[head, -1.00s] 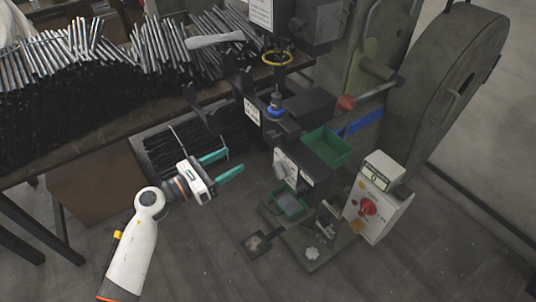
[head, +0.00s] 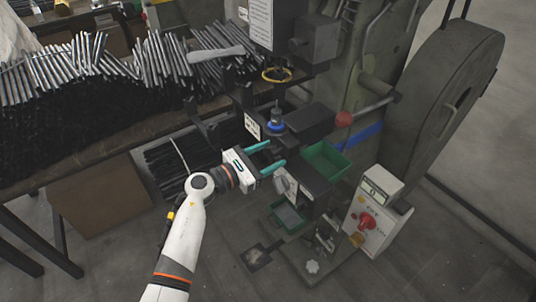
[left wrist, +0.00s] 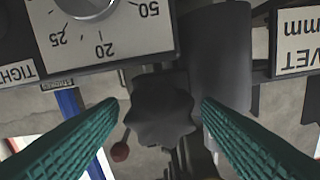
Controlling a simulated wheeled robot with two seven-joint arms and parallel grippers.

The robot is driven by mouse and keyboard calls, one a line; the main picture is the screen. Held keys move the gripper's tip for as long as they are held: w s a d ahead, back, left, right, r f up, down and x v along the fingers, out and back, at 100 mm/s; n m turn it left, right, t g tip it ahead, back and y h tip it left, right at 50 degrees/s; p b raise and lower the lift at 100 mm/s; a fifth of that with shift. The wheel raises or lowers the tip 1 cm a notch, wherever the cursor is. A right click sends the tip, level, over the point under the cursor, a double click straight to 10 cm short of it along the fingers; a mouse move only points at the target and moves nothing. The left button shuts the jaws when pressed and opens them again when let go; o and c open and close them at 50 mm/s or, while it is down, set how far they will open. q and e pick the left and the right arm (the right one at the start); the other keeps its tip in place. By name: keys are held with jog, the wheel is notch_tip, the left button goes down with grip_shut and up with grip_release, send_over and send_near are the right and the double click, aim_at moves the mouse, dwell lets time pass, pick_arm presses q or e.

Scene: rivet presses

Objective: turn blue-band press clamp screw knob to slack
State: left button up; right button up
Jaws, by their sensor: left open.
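The blue-band press (head: 400,85) is green-grey, with a blue band (head: 364,134) on its body. Its clamp screw knob (left wrist: 160,112) is dark and lobed, and shows in the left wrist view. My left gripper (head: 274,154) has teal fingers and reaches from the left to the press's front. In the left wrist view the open gripper (left wrist: 160,104) has one finger on each side of the knob, with gaps visible and no grip on it. In the head view I cannot make out the knob clearly. My right gripper is not in view.
A dial plate (left wrist: 100,30) with numbers and the word TIGHT lies close by the knob. A green bin (head: 326,160), a red ball-ended lever (head: 344,119) and a control box (head: 372,215) surround the work area. A table with metal rods (head: 90,120) stands left.

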pick_arm(q)
jog(key=c, duration=1)
